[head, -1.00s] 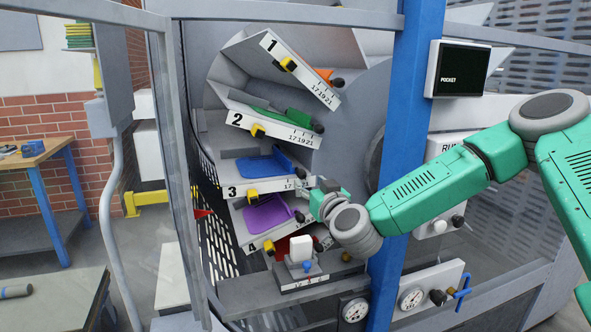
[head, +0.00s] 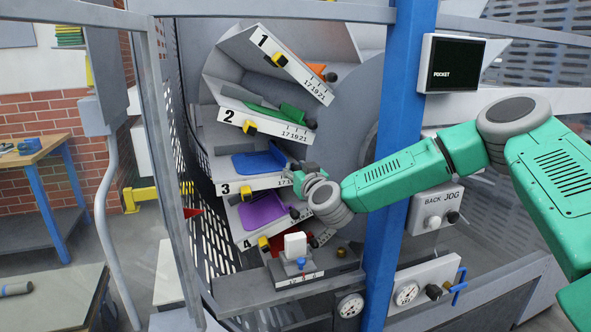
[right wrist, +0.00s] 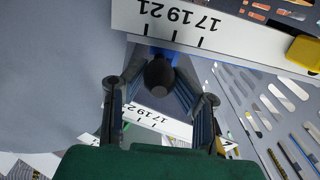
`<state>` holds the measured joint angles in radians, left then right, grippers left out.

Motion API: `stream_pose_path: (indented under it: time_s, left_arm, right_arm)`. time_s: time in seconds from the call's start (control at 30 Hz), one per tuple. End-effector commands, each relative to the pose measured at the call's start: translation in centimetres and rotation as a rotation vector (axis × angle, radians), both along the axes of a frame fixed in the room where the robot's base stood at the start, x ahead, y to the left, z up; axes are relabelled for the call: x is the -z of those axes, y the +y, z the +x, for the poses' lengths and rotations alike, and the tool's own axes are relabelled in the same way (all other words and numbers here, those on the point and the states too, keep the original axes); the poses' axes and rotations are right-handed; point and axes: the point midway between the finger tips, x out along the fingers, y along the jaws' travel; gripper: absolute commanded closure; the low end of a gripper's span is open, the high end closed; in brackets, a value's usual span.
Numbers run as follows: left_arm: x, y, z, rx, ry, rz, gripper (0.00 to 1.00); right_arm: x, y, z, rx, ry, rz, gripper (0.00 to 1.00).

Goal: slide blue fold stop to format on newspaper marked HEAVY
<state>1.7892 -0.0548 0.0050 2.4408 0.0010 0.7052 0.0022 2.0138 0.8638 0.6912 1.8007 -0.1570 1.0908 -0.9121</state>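The blue fold stop (head: 262,162) lies in the pocket numbered 3, behind a white scale plate (head: 232,188) marked 17, 19, 21. In the right wrist view its blue stem and black knob (right wrist: 160,73) show. My right gripper (head: 298,176) is at the right end of that plate and covers the knob in the head view. In the right wrist view my right gripper (right wrist: 158,105) is open, with its fingers apart on either side of the knob. No gap between fingers and knob is closed. My left gripper is out of view. No HEAVY marking is readable.
Pockets with an orange stop (head: 318,70), a green stop (head: 292,112) and a purple stop (head: 262,210) lie above and below. A white block (head: 295,244) stands on a small scaled stand below. A blue post (head: 392,150) stands beside my right arm. A screen (head: 455,63) reads POCKET.

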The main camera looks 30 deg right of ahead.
Motion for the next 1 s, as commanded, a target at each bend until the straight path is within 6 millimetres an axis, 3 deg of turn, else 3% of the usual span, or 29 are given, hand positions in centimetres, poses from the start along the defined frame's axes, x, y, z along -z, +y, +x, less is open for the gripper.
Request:
stream_pose_path:
  time_s: [0.3,0.53,0.77,0.8,0.83,1.0]
  left_arm:
    - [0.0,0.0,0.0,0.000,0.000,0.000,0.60]
    - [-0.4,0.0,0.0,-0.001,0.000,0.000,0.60]
    - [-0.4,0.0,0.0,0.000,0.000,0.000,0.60]
    - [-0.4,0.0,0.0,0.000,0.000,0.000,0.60]
    - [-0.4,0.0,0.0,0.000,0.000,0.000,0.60]
    - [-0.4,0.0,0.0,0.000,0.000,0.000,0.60]
  right_arm:
    - [0.2,0.1,0.1,0.005,0.008,-0.002,1.00]
    - [0.2,-2.3,-0.5,0.006,0.008,-0.002,1.00]
    - [0.3,-2.5,-0.6,0.005,0.006,0.000,1.00]
    - [0.3,-2.5,-0.6,0.006,0.005,-0.001,0.72]
    - [0.3,-2.5,-0.6,0.006,0.005,-0.001,0.61]
    - [0.2,-2.4,-0.6,0.005,0.004,-0.001,0.59]
